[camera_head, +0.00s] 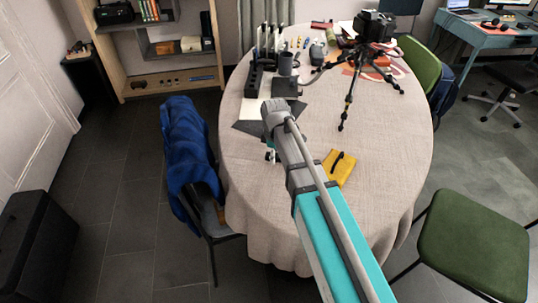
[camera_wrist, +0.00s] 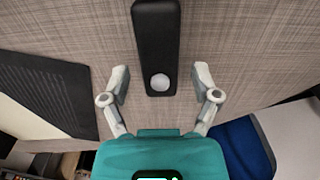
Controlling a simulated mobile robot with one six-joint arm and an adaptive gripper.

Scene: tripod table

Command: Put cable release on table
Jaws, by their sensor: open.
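The cable release (camera_wrist: 156,40), a long black body with a round pale button, shows in the wrist view over the beige tablecloth. Its button end lies between the fingertips of my gripper (camera_wrist: 161,80), which are spread wide with a gap on each side. My gripper is open and holds nothing. In the head view my gripper (camera_head: 271,153) is low over the left part of the round table (camera_head: 290,210), and I cannot make out the cable release there. I cannot tell the exact height of the fingers above the cloth.
A dark ribbed mat (camera_wrist: 45,88) lies beside the cable release. A yellow cloth (camera_head: 338,171) with a black item lies right of my arm. A camera tripod (camera_head: 362,62) stands at the back. A chair with a blue jacket (camera_head: 186,140) stands left. The table's front is clear.

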